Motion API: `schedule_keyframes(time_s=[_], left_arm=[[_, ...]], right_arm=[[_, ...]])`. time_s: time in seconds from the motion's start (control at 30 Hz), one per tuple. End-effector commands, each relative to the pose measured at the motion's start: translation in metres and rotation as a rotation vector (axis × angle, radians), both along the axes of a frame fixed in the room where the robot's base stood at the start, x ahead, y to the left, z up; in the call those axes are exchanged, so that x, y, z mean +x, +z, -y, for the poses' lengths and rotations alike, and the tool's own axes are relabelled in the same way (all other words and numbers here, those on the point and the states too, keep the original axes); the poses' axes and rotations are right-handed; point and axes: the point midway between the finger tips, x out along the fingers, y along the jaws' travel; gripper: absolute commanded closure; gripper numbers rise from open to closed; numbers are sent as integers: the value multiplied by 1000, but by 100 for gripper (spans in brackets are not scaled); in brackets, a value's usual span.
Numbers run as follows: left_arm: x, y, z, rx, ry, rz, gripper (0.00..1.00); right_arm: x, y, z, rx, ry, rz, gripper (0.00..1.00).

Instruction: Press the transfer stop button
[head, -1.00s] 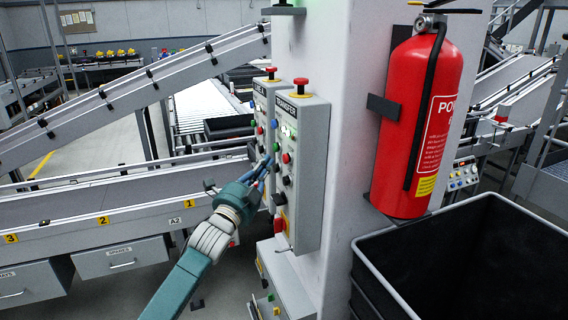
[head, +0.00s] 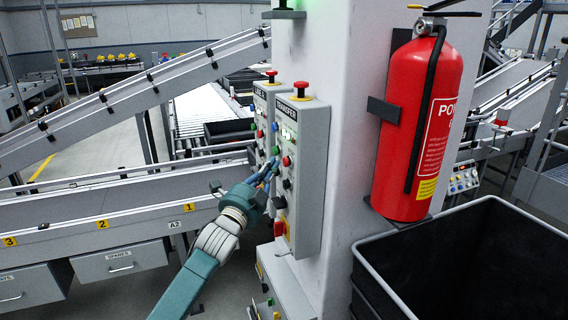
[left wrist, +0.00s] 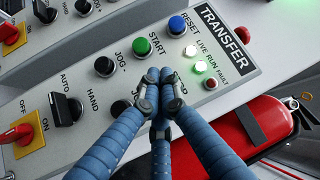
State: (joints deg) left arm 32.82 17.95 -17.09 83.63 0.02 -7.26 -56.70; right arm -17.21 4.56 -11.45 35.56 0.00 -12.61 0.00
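The grey TRANSFER panel (head: 312,150) is on the white column, with a red mushroom button (head: 302,90) on top. Its small red button (head: 287,161) shows on its face in the head view. My left gripper (head: 271,167) is at the panel's face, just left of and below that button. In the left wrist view, the left gripper (left wrist: 154,84) has its blue fingers brought together, close over the panel. The fingers hide the spot below the green START button (left wrist: 142,46), and the red button cannot be seen there. Contact cannot be told. My right gripper is not in view.
A blue RESET button (left wrist: 178,25) and black JOG button (left wrist: 104,66) are close by. A similar panel (head: 262,115) stands just left. A red fire extinguisher (head: 418,130) hangs to the right above a black bin (head: 400,270). Conveyors (head: 110,200) run at left.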

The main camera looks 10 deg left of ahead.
Motion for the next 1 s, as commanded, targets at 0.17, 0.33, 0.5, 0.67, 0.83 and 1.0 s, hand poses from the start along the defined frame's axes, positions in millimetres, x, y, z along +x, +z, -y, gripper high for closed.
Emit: schedule_keyframes(time_s=[0.17,0.33,0.5,0.67,0.83,1.0], left_arm=[[0,0,0,0,0,0,100],[0,0,0,0,0,0,100],[0,0,0,0,0,0,100],[0,0,1,0,0,0,100],[3,0,5,-1,0,0,100],[5,0,7,0,0,0,100]], right_arm=[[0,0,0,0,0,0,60],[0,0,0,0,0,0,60],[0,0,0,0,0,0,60],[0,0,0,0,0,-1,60],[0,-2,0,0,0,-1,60],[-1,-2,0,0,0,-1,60]])
